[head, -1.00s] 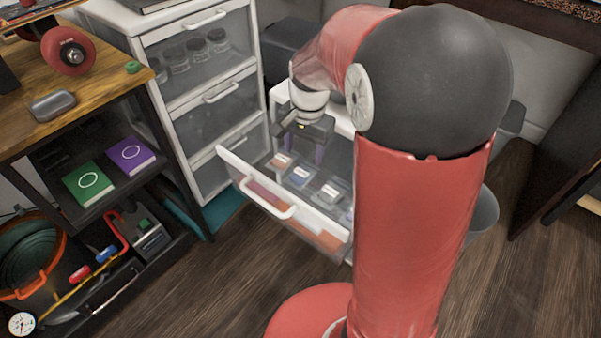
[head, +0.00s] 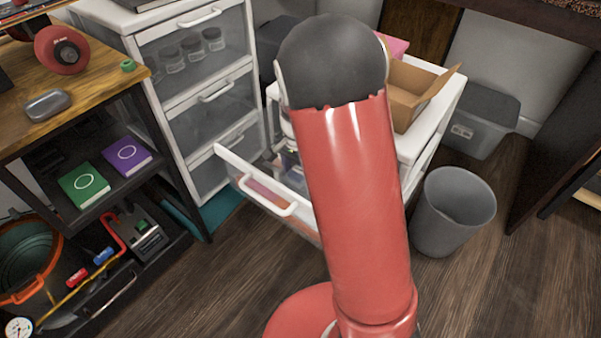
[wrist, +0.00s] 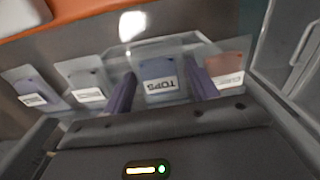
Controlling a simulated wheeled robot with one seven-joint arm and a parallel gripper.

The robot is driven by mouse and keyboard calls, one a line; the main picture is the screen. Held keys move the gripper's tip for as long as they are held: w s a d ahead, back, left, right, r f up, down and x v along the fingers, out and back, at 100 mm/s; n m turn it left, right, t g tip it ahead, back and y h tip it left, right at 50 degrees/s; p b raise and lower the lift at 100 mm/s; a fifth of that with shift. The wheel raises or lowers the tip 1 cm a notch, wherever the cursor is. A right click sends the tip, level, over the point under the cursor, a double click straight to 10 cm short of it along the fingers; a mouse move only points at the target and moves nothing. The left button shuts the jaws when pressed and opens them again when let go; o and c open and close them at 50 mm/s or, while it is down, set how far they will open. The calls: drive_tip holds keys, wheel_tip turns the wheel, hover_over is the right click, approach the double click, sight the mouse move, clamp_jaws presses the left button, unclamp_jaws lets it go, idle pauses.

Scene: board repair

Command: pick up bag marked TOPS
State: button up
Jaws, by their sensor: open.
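The bag marked TOPS (wrist: 161,84) is a clear bag with blue-grey contents and a white label that reads upside down in the wrist view. It stands among other bags in the open drawer (head: 262,190). My gripper (wrist: 160,70) is open, with one purple finger on each side of this bag. I cannot tell whether the fingers touch it. In the head view my arm hides the bag and most of the gripper.
In the wrist view, a reddish-brown bag (wrist: 229,76) is to the right, and a grey bag (wrist: 84,78) and a purplish bag (wrist: 30,84) are to the left. A cardboard box (head: 408,92) sits on the white cabinet, with a grey bin (head: 452,215) beside it.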

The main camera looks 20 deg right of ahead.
drive_tip(key=c, duration=0.6)
